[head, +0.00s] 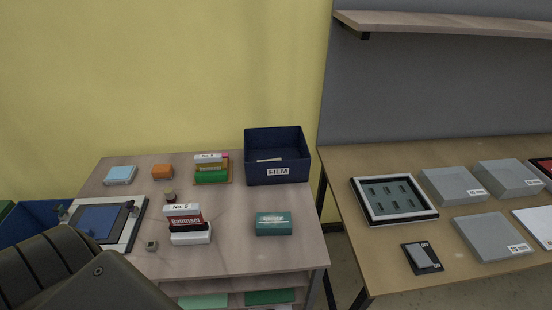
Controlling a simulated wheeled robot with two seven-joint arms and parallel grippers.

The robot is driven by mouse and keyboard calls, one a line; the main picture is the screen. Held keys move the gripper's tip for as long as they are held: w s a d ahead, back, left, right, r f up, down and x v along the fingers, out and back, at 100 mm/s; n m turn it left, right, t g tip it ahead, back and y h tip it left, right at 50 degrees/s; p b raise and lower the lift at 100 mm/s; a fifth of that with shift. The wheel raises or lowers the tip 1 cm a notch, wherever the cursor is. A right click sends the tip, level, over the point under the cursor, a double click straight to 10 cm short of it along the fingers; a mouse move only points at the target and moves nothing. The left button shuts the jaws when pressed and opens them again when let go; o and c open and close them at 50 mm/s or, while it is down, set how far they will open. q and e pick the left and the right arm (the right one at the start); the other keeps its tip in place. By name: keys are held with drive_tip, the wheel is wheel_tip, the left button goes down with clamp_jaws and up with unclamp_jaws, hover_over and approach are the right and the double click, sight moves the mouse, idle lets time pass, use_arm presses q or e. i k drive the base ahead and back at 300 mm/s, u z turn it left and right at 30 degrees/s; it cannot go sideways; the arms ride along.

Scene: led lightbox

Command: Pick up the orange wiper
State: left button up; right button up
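A small orange block (162,171), the only mainly orange loose item I see, lies near the back of the left wooden table (240,255). It fits the orange wiper, though it is too small to make out details. It sits between a light blue block and an orange-edged tray with green and red items. Nothing touches it. Neither of my grippers shows in the head view.
A light blue block (121,174) lies left of it, and the tray with a green item (211,176) right. A blue FILM bin (277,160), a red-and-white box (187,222) and a teal box (273,223) share the table. A second table (395,270) stands right.

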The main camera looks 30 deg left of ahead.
sight(163, 171)
drive_tip(key=u, duration=1.95)
